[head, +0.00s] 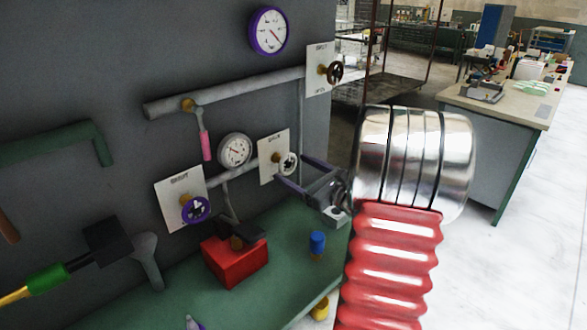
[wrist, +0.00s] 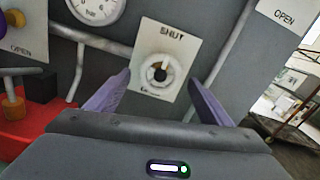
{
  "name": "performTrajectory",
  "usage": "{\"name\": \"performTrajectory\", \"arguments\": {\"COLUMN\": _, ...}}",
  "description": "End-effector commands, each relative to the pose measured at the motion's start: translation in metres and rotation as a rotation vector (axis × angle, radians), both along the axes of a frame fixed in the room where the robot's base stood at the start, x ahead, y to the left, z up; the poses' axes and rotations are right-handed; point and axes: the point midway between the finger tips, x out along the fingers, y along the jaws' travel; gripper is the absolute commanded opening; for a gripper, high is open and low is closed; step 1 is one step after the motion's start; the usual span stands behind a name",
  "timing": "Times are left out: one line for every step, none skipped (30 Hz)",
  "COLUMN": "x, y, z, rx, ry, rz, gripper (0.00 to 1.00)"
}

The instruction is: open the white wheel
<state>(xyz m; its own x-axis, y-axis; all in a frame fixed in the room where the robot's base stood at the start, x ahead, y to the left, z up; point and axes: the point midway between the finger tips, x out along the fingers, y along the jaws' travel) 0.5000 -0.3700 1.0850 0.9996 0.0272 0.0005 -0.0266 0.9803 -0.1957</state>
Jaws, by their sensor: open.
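The white wheel (head: 289,164) sits on a white plate on the grey wall panel, on a pipe to the right of a gauge. It also shows in the wrist view (wrist: 158,74) as a white ring with a dark centre, under the word SHUT. My gripper (head: 291,170) is open, with its two purple fingers pointing at the wheel. In the wrist view the fingertips (wrist: 158,79) stand to the left and right of the wheel, apart from it, with nothing held. I cannot tell how much gap in depth is left.
A purple wheel (head: 196,209) is on a plate lower left, a dark wheel (head: 335,72) on one upper right. A pink-handled lever (head: 206,147) hangs from the upper pipe. A red box (head: 234,262) and a blue knob (head: 317,242) stand on the green bench (head: 280,290) below.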

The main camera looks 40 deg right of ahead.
Motion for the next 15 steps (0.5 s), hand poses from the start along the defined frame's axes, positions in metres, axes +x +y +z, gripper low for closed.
{"name": "performTrajectory", "arguments": {"x": 0.006, "y": 0.001, "z": -0.001, "rx": 0.001, "ry": 0.001, "rz": 0.003, "gripper": 0.74}}
{"name": "performTrajectory", "arguments": {"x": 0.009, "y": 0.001, "z": -0.001, "rx": 0.001, "ry": 0.002, "rz": 0.003, "gripper": 0.74}}
{"name": "performTrajectory", "arguments": {"x": 0.011, "y": 0.001, "z": -0.001, "rx": 0.001, "ry": 0.001, "rz": 0.002, "gripper": 0.74}}
{"name": "performTrajectory", "arguments": {"x": 0.013, "y": 0.001, "z": -0.001, "rx": 0.001, "ry": 0.001, "rz": 0.002, "gripper": 0.74}}
{"name": "performTrajectory", "arguments": {"x": 0.015, "y": 0.001, "z": -0.001, "rx": 0.001, "ry": 0.001, "rz": 0.001, "gripper": 0.74}}
{"name": "performTrajectory", "arguments": {"x": 0.016, "y": 0.001, "z": -0.001, "rx": 0.001, "ry": 0.001, "rz": 0.001, "gripper": 0.74}}
{"name": "performTrajectory", "arguments": {"x": 0.017, "y": 0.001, "z": -0.001, "rx": 0.001, "ry": 0.001, "rz": 0.001, "gripper": 0.74}}
{"name": "performTrajectory", "arguments": {"x": 0.017, "y": 0.001, "z": -0.001, "rx": 0.001, "ry": 0.001, "rz": 0.001, "gripper": 0.74}}
{"name": "performTrajectory", "arguments": {"x": 0.017, "y": 0.001, "z": 0.0, "rx": 0.001, "ry": 0.001, "rz": 0.001, "gripper": 0.74}}
{"name": "performTrajectory", "arguments": {"x": 0.017, "y": 0.001, "z": 0.0, "rx": 0.001, "ry": 0.001, "rz": 0.001, "gripper": 0.74}}
{"name": "performTrajectory", "arguments": {"x": 0.017, "y": 0.001, "z": 0.0, "rx": 0.001, "ry": 0.001, "rz": 0.001, "gripper": 0.74}}
{"name": "performTrajectory", "arguments": {"x": 0.017, "y": 0.001, "z": -0.001, "rx": 0.001, "ry": 0.001, "rz": 0.001, "gripper": 0.74}}
{"name": "performTrajectory", "arguments": {"x": 0.017, "y": 0.001, "z": -0.001, "rx": 0.001, "ry": 0.001, "rz": 0.001, "gripper": 0.74}}
{"name": "performTrajectory", "arguments": {"x": 0.017, "y": 0.001, "z": -0.001, "rx": 0.001, "ry": 0.001, "rz": 0.001, "gripper": 0.74}}
{"name": "performTrajectory", "arguments": {"x": 0.017, "y": 0.001, "z": -0.001, "rx": 0.001, "ry": 0.001, "rz": 0.001, "gripper": 0.72}}
